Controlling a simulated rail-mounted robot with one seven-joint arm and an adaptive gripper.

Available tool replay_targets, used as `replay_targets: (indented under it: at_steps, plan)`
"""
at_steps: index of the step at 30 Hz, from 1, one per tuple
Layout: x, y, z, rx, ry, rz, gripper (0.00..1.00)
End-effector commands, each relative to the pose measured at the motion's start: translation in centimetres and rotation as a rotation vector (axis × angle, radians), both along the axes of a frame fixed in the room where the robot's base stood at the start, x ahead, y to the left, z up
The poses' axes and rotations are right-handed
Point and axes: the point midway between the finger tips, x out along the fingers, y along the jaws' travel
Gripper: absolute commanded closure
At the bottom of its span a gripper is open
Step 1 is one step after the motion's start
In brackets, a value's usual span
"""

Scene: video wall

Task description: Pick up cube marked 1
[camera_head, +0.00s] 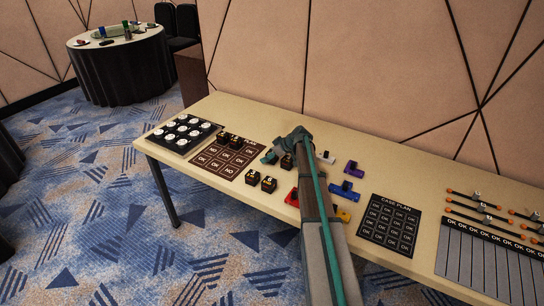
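Several small dark cubes with yellowish markings stand on the long table (215,107). Two more, a left one (223,138) and a right one (236,143), stand on the board's upper part. Another cube (287,161) is right beside my gripper (275,157). The markings are too small for me to tell which cube is 1. My gripper is low over the table, right of the board; its fingers are small and partly hidden, so its opening and any contact are unclear.
The dark plan board (205,172) has OK and NO cells. A black tray with white round pieces (183,132) is at left. Coloured blocks, including a purple one (351,169) and a blue one (346,186), lie right of my arm. The case plan (389,225) lies farther right.

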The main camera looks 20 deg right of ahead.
Motion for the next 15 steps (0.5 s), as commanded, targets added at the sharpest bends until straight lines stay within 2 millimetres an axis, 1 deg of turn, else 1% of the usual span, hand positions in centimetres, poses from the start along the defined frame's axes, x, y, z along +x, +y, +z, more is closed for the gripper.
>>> replay_targets:
  at_steps: [5,6,11,15]
  plan:
    - [0.02,0.03,-0.11,-0.001,0.0,-0.001,0.21]
    - [0.02,0.03,-0.11,0.0,0.0,0.0,0.22]
    - [0.01,0.01,-0.08,0.0,0.0,0.0,0.49]
    - [0.0,0.01,-0.08,0.0,0.0,0.0,0.72]
